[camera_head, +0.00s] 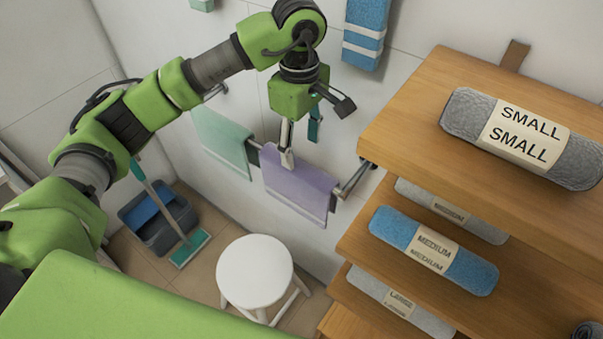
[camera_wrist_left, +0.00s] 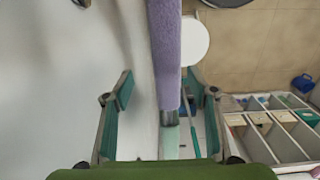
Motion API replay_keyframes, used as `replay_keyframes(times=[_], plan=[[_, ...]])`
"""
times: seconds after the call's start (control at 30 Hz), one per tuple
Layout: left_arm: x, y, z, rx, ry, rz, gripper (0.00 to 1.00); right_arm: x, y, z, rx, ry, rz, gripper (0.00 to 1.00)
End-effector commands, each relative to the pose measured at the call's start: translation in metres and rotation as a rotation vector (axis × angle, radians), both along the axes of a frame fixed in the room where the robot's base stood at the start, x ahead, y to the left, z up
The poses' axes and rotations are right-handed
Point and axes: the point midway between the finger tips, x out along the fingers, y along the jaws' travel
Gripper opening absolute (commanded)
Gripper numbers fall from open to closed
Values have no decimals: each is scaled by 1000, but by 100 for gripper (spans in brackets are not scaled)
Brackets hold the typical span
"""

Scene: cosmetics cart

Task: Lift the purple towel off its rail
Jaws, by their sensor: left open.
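The purple towel (camera_head: 298,182) hangs folded over a metal rail (camera_head: 350,181) on the wall in the head view. My left gripper (camera_head: 301,140) points down just above the towel's upper edge, fingers apart. In the left wrist view the towel (camera_wrist_left: 165,55) shows edge-on as a long strip running between the two open fingers of the gripper (camera_wrist_left: 158,105). Neither finger visibly touches it. My right gripper is not in view.
A mint towel (camera_head: 224,139) hangs left of the purple one, and a blue towel (camera_head: 365,30) hangs higher. A wooden shelf (camera_head: 420,110) with labelled rolled towels stands close on the right. A white stool (camera_head: 255,270) and a blue bucket (camera_head: 158,215) are below.

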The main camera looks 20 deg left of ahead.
Motion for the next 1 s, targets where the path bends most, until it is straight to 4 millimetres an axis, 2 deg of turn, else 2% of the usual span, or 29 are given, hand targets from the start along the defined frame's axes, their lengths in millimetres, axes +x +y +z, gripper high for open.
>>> replay_keyframes(times=[0.1, 0.23, 0.33, 0.47, 0.67, 0.83, 1.0], plan=[[-2, 1, -24, 1, 7, 0, 53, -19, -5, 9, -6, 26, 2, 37], [-1, 1, -47, 0, 5, 2, 53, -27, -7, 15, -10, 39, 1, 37], [0, 1, -61, 0, 4, 1, 53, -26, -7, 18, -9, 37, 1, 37], [0, 0, -69, 0, 2, 1, 53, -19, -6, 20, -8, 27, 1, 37], [-6, 2, -88, 0, 8, 2, 53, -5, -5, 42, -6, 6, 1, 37], [-7, 3, -112, -2, 5, 3, 53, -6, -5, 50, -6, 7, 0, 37], [-5, 3, -121, -1, 0, 1, 53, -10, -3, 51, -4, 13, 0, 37]])
